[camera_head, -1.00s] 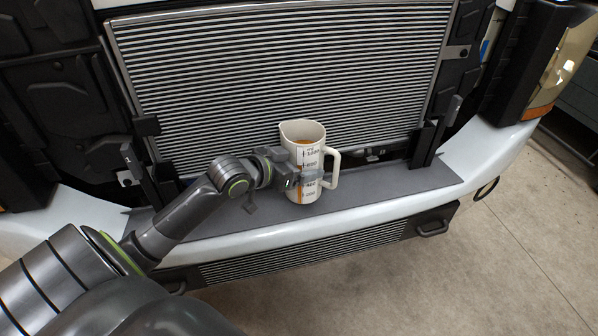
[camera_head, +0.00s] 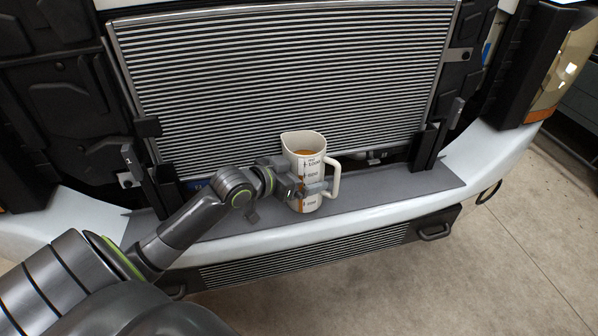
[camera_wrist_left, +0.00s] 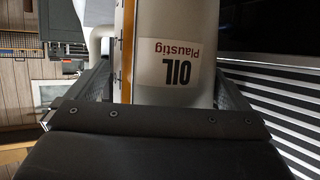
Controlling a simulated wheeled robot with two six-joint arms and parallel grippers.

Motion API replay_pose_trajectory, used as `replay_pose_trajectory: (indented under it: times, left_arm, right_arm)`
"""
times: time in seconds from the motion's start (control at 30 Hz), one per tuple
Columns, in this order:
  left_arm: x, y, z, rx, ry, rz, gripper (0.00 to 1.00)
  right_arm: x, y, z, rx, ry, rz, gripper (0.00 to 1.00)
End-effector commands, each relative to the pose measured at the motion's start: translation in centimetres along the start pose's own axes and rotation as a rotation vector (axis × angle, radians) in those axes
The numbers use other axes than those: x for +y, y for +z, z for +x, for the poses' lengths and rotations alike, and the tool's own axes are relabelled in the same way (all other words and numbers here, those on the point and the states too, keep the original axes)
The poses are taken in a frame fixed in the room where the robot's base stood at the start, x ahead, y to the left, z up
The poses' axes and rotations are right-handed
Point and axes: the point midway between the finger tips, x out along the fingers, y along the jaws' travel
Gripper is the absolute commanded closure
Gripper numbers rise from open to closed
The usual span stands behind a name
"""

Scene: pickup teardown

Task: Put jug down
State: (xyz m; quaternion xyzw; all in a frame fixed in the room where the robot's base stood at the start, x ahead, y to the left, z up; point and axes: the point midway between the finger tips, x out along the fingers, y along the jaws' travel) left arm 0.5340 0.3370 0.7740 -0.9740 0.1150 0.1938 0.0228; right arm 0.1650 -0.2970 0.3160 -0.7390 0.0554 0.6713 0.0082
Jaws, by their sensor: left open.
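The jug (camera_head: 304,172) is white with a scale, an orange strip and a handle on its right side. Amber liquid shows inside. It stands upright on the grey shelf (camera_head: 400,187) in front of the radiator. My left gripper (camera_head: 314,188) is at the lower part of the jug, its fingers on either side of the body, open. In the left wrist view the jug (camera_wrist_left: 178,85) fills the middle, with an oil label, between my fingers. Whether the fingers touch it is hard to tell. My right gripper is not in view.
The radiator (camera_head: 280,80) rises close behind the jug. Dark upright brackets (camera_head: 430,145) stand at both sides of the shelf. The white bumper (camera_head: 400,215) edges the shelf at the front. The shelf is clear to the right of the jug.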

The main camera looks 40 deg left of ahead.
Motion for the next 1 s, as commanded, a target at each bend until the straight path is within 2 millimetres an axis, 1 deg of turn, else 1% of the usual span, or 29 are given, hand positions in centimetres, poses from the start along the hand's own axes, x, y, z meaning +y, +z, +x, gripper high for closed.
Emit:
replay_pose_trajectory:
  times: [0.1,0.17,0.23,0.5,0.7,0.8,1.0]
  left_arm:
    - [0.0,-0.3,-0.1,0.001,0.000,0.001,0.00]
    - [-0.1,-0.3,-0.7,-0.001,-0.001,0.003,0.00]
    - [-0.1,-0.2,-1.6,-0.002,-0.003,0.004,0.00]
    - [0.0,-0.3,-6.2,-0.005,0.000,0.005,0.00]
    - [0.0,-0.3,-9.1,-0.005,0.000,0.005,0.00]
    - [-0.1,-0.4,-10.4,-0.004,-0.002,0.002,0.00]
    - [0.0,-0.3,-11.8,-0.002,-0.001,0.001,0.00]
  right_arm:
    - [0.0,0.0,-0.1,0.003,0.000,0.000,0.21]
    - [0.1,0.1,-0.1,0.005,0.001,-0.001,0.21]
    - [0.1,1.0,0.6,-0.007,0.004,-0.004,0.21]
    - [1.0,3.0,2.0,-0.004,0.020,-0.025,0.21]
    - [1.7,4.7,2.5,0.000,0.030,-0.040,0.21]
    - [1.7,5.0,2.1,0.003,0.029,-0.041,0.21]
    - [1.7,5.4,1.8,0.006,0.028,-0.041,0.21]
